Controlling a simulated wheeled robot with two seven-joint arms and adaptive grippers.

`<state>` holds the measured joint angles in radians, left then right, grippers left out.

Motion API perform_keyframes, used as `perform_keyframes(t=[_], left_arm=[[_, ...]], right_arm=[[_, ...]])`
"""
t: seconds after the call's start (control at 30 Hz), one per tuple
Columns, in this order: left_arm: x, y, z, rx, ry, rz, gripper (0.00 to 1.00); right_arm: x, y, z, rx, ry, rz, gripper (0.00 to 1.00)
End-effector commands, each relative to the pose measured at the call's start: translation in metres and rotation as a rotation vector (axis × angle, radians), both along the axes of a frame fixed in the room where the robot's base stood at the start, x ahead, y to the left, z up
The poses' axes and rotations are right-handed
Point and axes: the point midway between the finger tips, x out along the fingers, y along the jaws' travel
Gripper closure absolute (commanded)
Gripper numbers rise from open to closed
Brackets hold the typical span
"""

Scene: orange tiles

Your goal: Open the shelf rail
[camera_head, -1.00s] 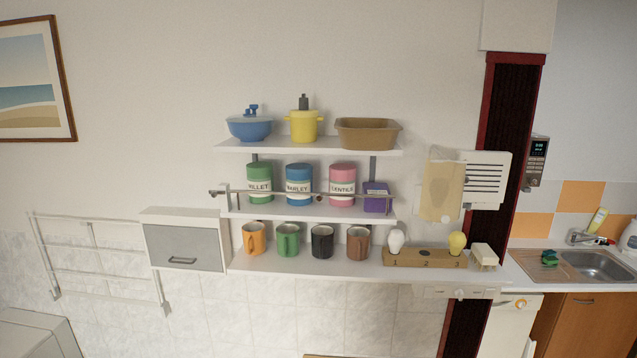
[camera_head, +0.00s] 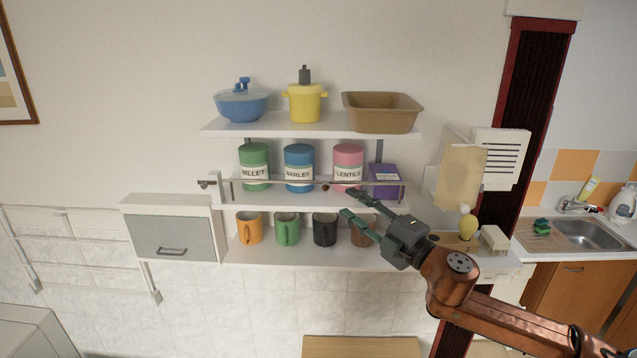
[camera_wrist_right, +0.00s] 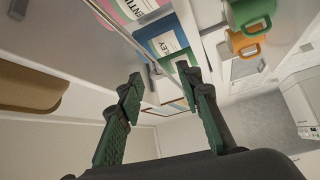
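The shelf rail (camera_head: 280,182) is a thin metal bar running across the front of the middle shelf (camera_head: 300,198), before the jars. It also shows in the right wrist view (camera_wrist_right: 122,34), running diagonally toward the space between my fingertips. My right gripper (camera_head: 350,203) is open and empty, with its green-tinted fingers pointing left, just below and in front of the rail's right half. Both fingers show apart in the right wrist view (camera_wrist_right: 162,80). I cannot tell whether either finger touches the rail. My left gripper is not in view.
Behind the rail stand the millet (camera_head: 254,160), barley (camera_head: 299,160) and lentils (camera_head: 348,157) jars and a purple box (camera_head: 384,182). Several mugs, including a green one (camera_head: 287,230), stand on the lower shelf. Bowls and a yellow pot (camera_head: 304,105) are above.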

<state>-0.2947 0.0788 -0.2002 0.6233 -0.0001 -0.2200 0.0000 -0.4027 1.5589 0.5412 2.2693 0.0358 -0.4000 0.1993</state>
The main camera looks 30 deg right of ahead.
Motion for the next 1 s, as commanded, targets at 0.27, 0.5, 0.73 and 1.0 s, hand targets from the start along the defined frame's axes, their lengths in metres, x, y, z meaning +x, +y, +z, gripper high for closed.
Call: perform_keyframes(t=[0.27,0.5,0.73,1.0], left_arm=[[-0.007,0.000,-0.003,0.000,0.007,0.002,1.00],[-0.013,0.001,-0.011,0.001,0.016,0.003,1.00],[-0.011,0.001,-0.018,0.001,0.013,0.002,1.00],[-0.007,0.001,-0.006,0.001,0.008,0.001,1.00]], right_arm=[[0.007,0.020,0.015,-0.035,-0.014,0.041,0.67],[0.031,0.025,0.018,-0.036,-0.015,0.039,0.67],[0.050,0.029,0.022,-0.037,-0.017,0.036,0.67],[0.059,0.030,0.025,-0.030,-0.017,0.038,0.67]])
